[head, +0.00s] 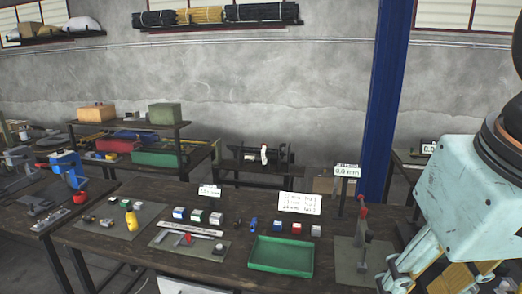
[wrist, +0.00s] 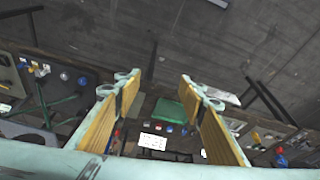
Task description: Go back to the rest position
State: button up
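My gripper (wrist: 160,78) shows in the wrist view with its two yellow-padded fingers spread wide apart. Nothing is held between them; only the distant bench and floor show through the gap. In the head view my pale blue wrist fills the right side, and the gripper's yellow-padded fingers (head: 448,277) hang at the lower right, partly cut off by the bottom edge. The gripper looks well clear of the bench and its objects.
A blue column (head: 388,100) stands behind.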

jog(key=shift+s+a+f, duration=0.15)
jog(key=shift+s+f, duration=0.2)
jog(key=shift+s, duration=0.35)
jog(key=shift+s+a+f, duration=0.1)
jog(key=shift+s+f, duration=0.2)
jog(key=shift+s, duration=0.4)
